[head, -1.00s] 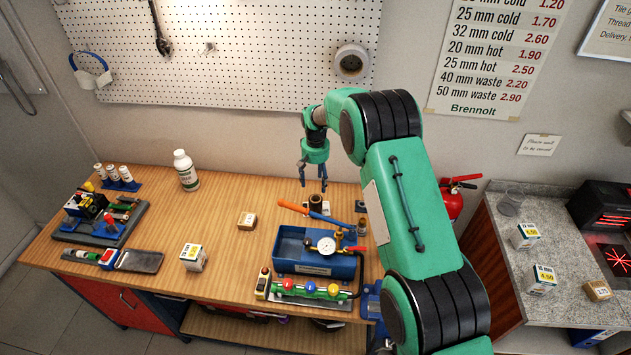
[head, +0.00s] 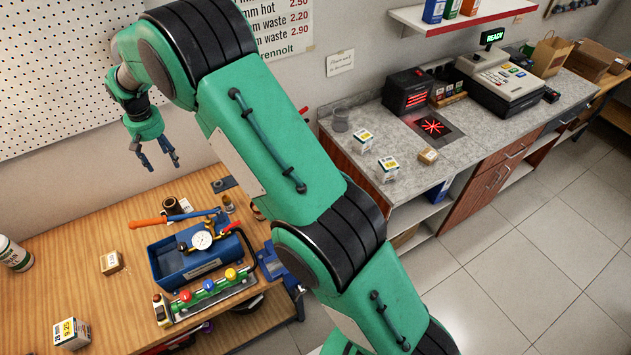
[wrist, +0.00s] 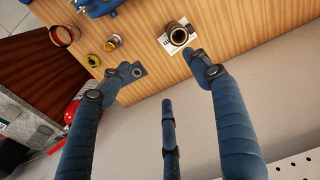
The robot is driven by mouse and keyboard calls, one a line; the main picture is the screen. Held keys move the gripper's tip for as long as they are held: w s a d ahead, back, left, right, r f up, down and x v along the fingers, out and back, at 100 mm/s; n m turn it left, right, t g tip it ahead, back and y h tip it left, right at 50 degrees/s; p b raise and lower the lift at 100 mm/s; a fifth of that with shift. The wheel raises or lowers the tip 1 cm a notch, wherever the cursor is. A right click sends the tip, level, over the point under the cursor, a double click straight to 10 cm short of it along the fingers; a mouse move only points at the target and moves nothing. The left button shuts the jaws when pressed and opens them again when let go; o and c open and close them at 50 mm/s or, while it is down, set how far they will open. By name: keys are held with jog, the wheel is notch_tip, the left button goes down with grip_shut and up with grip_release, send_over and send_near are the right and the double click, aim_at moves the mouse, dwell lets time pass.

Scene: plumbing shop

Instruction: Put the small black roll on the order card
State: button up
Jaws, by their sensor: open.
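My gripper (head: 158,163) is open and empty, above the back of the wooden bench. In the wrist view, its fingers (wrist: 165,85) are spread apart. A white card (wrist: 164,42), perhaps the order card, lies on the bench; it also shows in the head view (head: 186,205). A dark brown, hollow round piece (wrist: 180,36) stands on or over its edge; it also shows in the head view (head: 171,206). A flat dark plate with a small ring on it (wrist: 132,72) lies nearby, also seen in the head view (head: 224,184). I cannot tell which is the black roll.
Brass fittings (wrist: 112,42) and a copper-coloured ring (wrist: 64,36) stand near the plate. A blue tank with a gauge (head: 182,262) and an orange-handled tool (head: 150,221) are in front. A counter with a till (head: 500,85) stands at the right.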

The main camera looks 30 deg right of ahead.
jog(key=s+d+r+m+t, duration=0.1)
jog(key=s+d+r, duration=0.8)
jog(key=s+r, duration=0.3)
jog(key=s+d+r+t, duration=0.1)
jog(key=s+d+r, duration=0.8)
jog(key=r, duration=0.5)
jog(key=s+d+t, duration=0.1)
jog(key=s+d, duration=0.2)
jog(key=s, duration=0.7)
jog(key=s+d+m+t, duration=0.1)
jog(key=s+d, duration=0.2)
jog(key=s, duration=0.8)
jog(key=s+d, duration=0.3)
jog(key=s, duration=0.7)
jog(key=shift+s+m+t, duration=0.35)
jog(key=shift+m+t, duration=0.05)
jog(key=shift+f, duration=0.2)
notch_tip(320, 180, down, 17)
jog(key=b, duration=1.7)
